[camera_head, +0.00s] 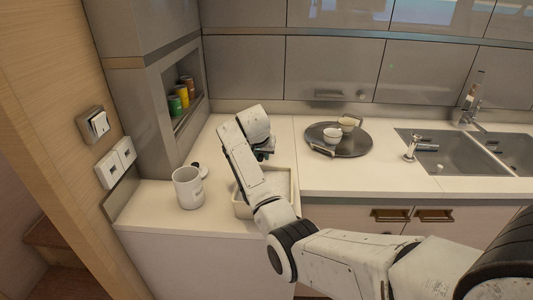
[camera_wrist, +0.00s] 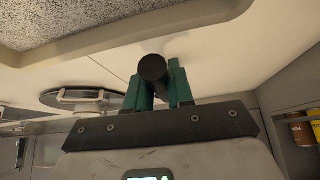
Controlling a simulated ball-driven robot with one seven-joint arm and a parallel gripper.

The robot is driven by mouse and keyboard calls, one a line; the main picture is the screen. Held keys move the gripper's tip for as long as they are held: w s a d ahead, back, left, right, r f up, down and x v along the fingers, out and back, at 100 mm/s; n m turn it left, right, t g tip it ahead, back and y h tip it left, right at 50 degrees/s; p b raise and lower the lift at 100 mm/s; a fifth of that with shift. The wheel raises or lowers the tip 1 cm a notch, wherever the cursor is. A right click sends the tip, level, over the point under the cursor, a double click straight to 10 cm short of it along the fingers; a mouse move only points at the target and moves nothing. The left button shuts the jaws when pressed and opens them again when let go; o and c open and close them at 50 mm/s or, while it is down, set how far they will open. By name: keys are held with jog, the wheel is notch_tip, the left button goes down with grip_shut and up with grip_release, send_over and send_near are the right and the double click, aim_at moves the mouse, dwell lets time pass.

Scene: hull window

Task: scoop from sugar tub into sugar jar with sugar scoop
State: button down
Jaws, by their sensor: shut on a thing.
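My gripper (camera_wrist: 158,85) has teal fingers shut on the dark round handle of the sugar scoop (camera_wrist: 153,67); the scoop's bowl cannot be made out. In the head view my gripper (camera_head: 265,153) is at the back of the pale sugar tub (camera_head: 239,209), largely hidden by my arm. The wrist view shows the tub's rim (camera_wrist: 135,33) and grainy sugar (camera_wrist: 60,20) inside. A white mug-like vessel, seemingly the sugar jar (camera_head: 187,189), stands upright on the counter left of the tub. Its contents cannot be seen.
A small dark-and-white item (camera_head: 201,169) lies behind the jar. Coloured cans (camera_head: 183,95) stand in a wall niche. Counter between tub and tray is clear.

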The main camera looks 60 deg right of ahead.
jog(key=shift+r, duration=0.1)
dwell(0.4)
jog(key=shift+r+p, duration=2.75)
jog(key=shift+r, duration=0.2)
